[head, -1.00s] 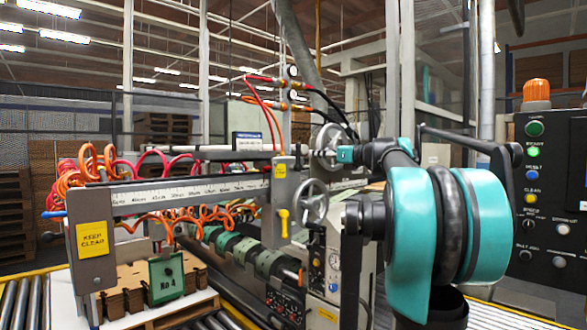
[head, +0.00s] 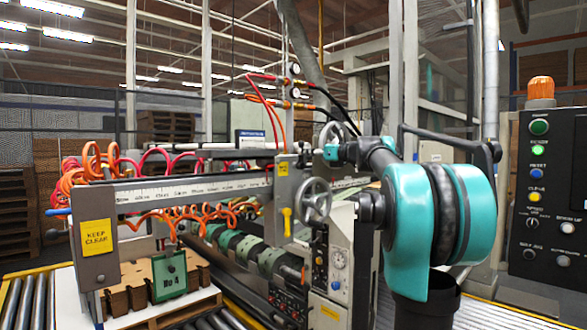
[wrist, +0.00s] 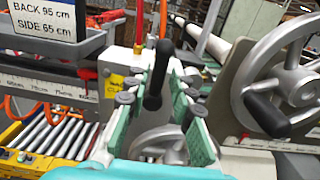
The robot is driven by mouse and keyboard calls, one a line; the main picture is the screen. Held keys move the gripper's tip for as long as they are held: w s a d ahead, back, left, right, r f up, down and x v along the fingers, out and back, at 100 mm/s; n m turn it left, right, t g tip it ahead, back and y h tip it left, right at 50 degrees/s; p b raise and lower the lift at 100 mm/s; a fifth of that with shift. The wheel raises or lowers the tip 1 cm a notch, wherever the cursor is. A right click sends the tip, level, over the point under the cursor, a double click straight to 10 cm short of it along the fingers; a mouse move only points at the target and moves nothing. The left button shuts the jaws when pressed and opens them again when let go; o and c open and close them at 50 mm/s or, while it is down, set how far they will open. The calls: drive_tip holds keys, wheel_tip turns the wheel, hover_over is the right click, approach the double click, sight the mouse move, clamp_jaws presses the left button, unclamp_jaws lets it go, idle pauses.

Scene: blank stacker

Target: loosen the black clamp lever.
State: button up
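The black clamp lever (wrist: 157,72) shows in the wrist view, its rounded end pointing toward the camera. It stands between the two teal fingers of my gripper (wrist: 157,108). The fingers are apart, with a visible gap on each side of the lever, and I cannot make out contact. In the head view my gripper (head: 331,152) is small, at the end of my arm beside the upper part of the grey machine carriage. There I cannot make out the lever.
A grey handwheel with a black handle (wrist: 268,115) is close on the right in the wrist view. A sign (wrist: 45,18) is at upper left, above a roller conveyor (wrist: 45,140).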

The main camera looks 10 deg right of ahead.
drive_tip(key=a+n, duration=0.1)
drive_tip(key=n, duration=0.2)
drive_tip(key=a+f+n, duration=0.1)
drive_tip(key=a+n, duration=0.1)
drive_tip(key=n, duration=0.1)
drive_tip(key=a+n, duration=0.1)
drive_tip(key=n, duration=0.2)
drive_tip(key=shift+s+a+f, duration=0.2)
drive_tip(key=shift+f, duration=0.1)
drive_tip(key=n, duration=0.1)
drive_tip(key=f+n, duration=0.1)
drive_tip(key=n, duration=0.1)
drive_tip(key=a+n, duration=0.1)
drive_tip(key=shift+s+f+n, duration=0.3)
drive_tip(key=shift+f, duration=0.05)
drive_tip(key=f+n, duration=0.1)
drive_tip(key=n, duration=0.2)
drive_tip(key=shift+s+a+f, duration=0.1)
drive_tip(key=shift+f, duration=0.05)
drive_tip(key=v, duration=0.9)
